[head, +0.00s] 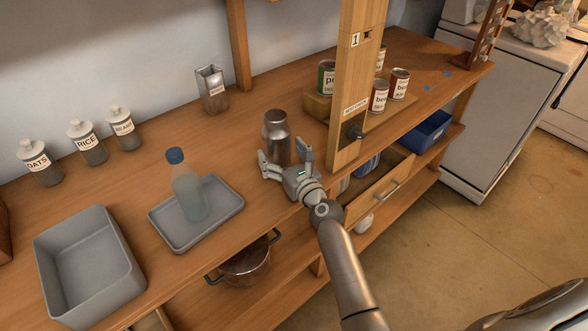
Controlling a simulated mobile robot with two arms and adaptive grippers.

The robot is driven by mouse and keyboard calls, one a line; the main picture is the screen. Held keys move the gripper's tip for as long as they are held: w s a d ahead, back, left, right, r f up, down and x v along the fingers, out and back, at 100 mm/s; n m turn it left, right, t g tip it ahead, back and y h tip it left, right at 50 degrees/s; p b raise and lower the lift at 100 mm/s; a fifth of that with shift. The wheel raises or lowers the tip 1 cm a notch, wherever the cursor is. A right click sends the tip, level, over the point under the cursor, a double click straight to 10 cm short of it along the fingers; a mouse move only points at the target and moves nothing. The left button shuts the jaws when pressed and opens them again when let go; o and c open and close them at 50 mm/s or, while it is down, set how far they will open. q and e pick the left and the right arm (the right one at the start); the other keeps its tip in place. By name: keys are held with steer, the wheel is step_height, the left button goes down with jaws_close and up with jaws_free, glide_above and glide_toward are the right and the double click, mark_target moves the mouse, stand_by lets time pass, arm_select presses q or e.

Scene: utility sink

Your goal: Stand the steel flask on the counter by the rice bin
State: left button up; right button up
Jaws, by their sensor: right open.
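The steel flask (276,135) stands upright on the wooden counter (255,205), left of the wooden post. My right gripper (286,160) is open at the near side of the flask, with one finger to each side of its lower part. I cannot tell whether the fingers touch it. The flask's foot is partly hidden by the gripper. The rice bin (88,148), a grey jar with a white lid and a RICE label, stands at the back left of the counter. My left gripper is not in view.
The oats jar (39,165) and beans jar (123,130) flank the rice bin. A clear bottle (187,188) with a blue cap stands on a grey tray (232,193). A grey basin (53,230) is at the front left. A metal canister (211,92) stands behind. Bare counter lies before the jars.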

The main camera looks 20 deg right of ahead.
steer(key=s, duration=0.6)
steer(key=s+d, duration=0.1)
steer(key=s, duration=0.2)
steer(key=shift+r+b, duration=0.1)
steer(key=shift+b, duration=0.2)
